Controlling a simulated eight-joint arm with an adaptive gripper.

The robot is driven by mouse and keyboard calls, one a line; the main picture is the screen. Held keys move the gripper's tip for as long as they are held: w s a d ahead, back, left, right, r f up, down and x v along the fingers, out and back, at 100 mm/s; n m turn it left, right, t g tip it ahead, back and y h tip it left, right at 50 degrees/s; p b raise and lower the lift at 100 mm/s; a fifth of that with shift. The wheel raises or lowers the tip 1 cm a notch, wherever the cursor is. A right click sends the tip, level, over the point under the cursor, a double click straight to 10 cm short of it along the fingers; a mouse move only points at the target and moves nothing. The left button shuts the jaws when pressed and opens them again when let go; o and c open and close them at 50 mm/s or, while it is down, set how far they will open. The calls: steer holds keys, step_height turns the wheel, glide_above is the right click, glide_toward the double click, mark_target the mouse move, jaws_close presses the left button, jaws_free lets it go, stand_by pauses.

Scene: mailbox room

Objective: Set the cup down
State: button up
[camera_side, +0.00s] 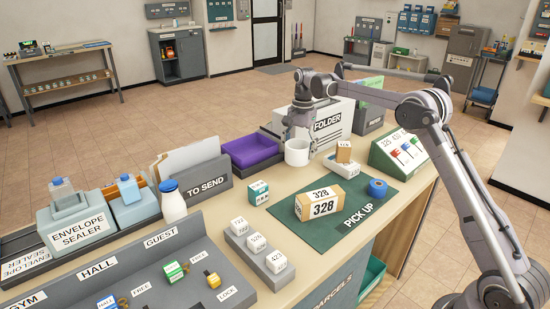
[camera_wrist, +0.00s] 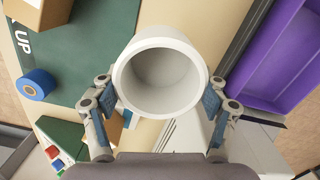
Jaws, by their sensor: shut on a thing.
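A white cup (camera_side: 297,153) is upright at the back of the counter in the side view, between the purple tray and the pick-up mat. In the wrist view the cup (camera_wrist: 160,74) is seen from above with its mouth facing the camera, and it looks empty. My gripper (camera_wrist: 160,104) has its two fingers against opposite sides of the cup. In the side view my gripper (camera_side: 299,132) reaches down to the cup from above. I cannot tell whether the cup's base touches the counter.
The purple tray (camera_side: 250,151) stands left of the cup. The green mat (camera_side: 372,212) carries parcel 328 (camera_side: 320,200) and blue tape (camera_side: 377,188). A small box (camera_side: 344,152) stands close on the right. Bare counter (camera_side: 285,181) shows in front.

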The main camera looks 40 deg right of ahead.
steer(key=shift+f, duration=3.9)
steer(key=shift+f, duration=0.1)
steer(key=o, duration=1)
steer(key=shift+c, duration=0.2)
